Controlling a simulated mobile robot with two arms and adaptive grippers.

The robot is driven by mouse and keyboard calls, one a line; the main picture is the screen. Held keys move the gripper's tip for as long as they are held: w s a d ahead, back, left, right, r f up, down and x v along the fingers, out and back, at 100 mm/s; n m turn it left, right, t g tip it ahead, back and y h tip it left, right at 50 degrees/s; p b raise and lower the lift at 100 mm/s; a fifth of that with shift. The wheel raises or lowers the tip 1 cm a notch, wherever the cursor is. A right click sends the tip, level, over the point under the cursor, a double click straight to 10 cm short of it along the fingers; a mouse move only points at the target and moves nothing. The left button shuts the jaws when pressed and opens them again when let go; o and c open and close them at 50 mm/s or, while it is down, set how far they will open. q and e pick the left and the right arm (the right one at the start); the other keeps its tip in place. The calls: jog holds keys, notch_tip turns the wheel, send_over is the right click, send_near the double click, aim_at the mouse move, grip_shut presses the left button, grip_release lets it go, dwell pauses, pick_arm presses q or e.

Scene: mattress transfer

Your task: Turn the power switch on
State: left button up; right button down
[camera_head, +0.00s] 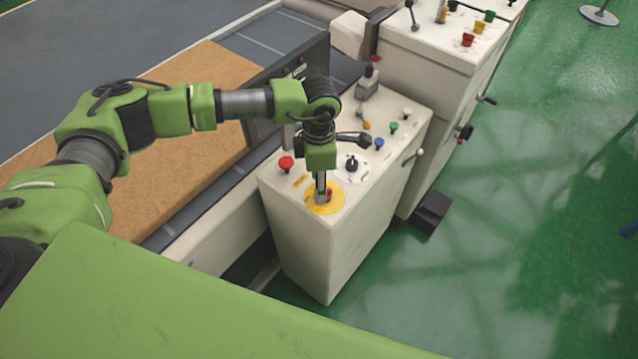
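A red switch (329,192) sits on a round yellow plate (335,207) at the near end of a white control box. I take it for the power switch. My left gripper (322,197) points straight down over the yellow plate, with its fingertips right at the red switch. The fingers cover part of the switch, so its handle position is hidden. I cannot tell whether the fingers are closed on it or only beside it. My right gripper is not in view.
The white control box (330,255) also carries a red button (286,163), a black rotary knob (351,163) and several small coloured buttons. A larger white cabinet (440,45) stands behind. A brown board (190,95) lies left. Green floor at right is mostly open.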

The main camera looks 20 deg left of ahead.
pick_arm(q)
jog(key=shift+f+p, duration=0.35)
jog(key=shift+f, duration=1.3)
jog(key=c, duration=1.1)
